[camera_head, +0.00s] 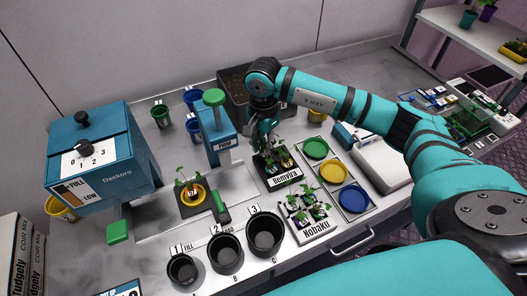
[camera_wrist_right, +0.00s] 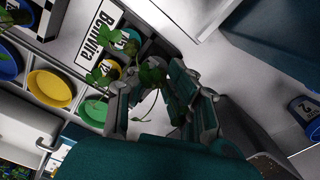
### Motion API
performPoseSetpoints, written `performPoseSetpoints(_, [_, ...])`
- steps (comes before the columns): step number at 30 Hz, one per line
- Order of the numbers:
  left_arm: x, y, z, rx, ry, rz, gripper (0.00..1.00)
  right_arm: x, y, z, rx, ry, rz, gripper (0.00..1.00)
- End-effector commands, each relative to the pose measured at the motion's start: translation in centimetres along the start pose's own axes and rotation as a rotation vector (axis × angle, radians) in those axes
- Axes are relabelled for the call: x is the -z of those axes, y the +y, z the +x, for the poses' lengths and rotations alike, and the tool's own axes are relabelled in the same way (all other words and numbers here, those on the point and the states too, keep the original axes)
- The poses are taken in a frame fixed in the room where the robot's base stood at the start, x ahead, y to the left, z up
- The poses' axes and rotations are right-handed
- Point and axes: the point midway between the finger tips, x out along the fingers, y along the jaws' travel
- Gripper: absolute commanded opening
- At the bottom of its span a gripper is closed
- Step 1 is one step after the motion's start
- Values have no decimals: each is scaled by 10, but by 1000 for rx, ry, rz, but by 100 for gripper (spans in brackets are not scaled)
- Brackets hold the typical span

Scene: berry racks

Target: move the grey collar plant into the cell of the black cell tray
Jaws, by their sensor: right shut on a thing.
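The black cell tray (camera_head: 264,177) with the label Benvira stands mid-table in the head view, with leafy plants in some cells. Its label (camera_wrist_right: 97,33) also shows at the upper left of the right wrist view. My right gripper (camera_head: 266,138) is above the tray's far side and points down. In the wrist view its fingers (camera_wrist_right: 150,98) are shut on a plant (camera_wrist_right: 151,75), whose green leaves show between and beyond them. The collar of this plant is hidden, so its colour cannot be told. My left gripper is not in view.
Green (camera_head: 316,148), yellow (camera_head: 333,171) and blue (camera_head: 355,199) dishes lie to the right. A blue press (camera_head: 219,138) stands close left of the gripper, and a dark soil bin (camera_head: 233,80) behind.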

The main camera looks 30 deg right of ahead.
Motion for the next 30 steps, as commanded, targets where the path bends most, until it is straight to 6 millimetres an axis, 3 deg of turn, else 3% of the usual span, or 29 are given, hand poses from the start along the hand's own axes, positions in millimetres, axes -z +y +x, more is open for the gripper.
performPoseSetpoints(6, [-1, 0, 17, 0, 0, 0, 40, 1, -1, -44, 6, 2, -1, 0])
performPoseSetpoints(11, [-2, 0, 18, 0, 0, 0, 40, 1, -1, -70, 2, 1, -1, 0])
performPoseSetpoints(14, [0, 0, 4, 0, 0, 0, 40, 4, 1, -85, 1, -3, -2, 0])
performPoseSetpoints(18, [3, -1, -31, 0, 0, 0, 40, 15, 5, -102, 3, -10, -4, 0])
performPoseSetpoints(24, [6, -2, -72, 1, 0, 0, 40, 32, 13, -111, 6, -8, -7, 0])
performPoseSetpoints(30, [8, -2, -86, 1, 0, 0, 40, 43, 18, -110, 7, -2, -10, 0])
